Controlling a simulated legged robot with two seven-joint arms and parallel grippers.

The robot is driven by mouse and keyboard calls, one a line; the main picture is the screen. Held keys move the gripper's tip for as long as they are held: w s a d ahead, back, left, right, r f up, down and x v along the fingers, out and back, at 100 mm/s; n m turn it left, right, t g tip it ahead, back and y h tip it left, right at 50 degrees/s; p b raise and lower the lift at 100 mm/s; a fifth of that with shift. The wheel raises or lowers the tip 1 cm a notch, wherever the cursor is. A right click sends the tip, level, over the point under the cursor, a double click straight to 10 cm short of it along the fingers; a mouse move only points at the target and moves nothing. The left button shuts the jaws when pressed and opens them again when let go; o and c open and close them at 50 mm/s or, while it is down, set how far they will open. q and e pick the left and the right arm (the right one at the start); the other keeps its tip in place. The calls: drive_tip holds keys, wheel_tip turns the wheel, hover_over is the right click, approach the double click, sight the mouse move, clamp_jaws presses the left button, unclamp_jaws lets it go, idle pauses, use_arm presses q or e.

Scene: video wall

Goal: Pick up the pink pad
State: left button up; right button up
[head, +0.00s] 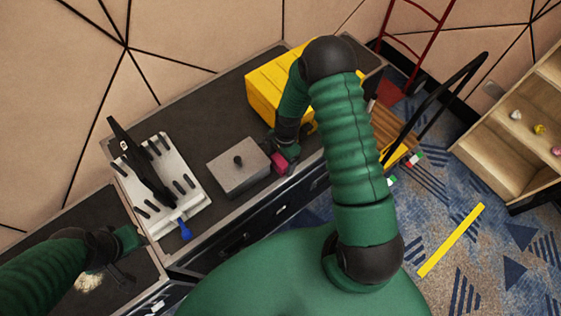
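The pink pad (279,162) is a small magenta block on the dark counter (222,111), just right of a grey box with a black knob (239,168). My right gripper (286,160) comes down over the counter and is at the pad, covering part of its right side. I cannot tell whether its fingers are closed on the pad or only beside it. My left gripper (128,241) is at the lower left over the lower counter, away from the pad. Its fingers are too dark and small to read.
A yellow case (264,95) stands behind my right arm. A white rack with black pegs (185,181) and a blue-handled tool (185,231) sit at left. A wooden shelf (515,135) stands at far right. Bare counter lies between rack and yellow case.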

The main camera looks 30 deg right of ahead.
sight(281, 159)
drive_tip(key=c, duration=1)
drive_tip(key=shift+o, duration=0.2)
drive_tip(key=shift+r, duration=0.1)
wheel_tip(281, 159, up, 18)
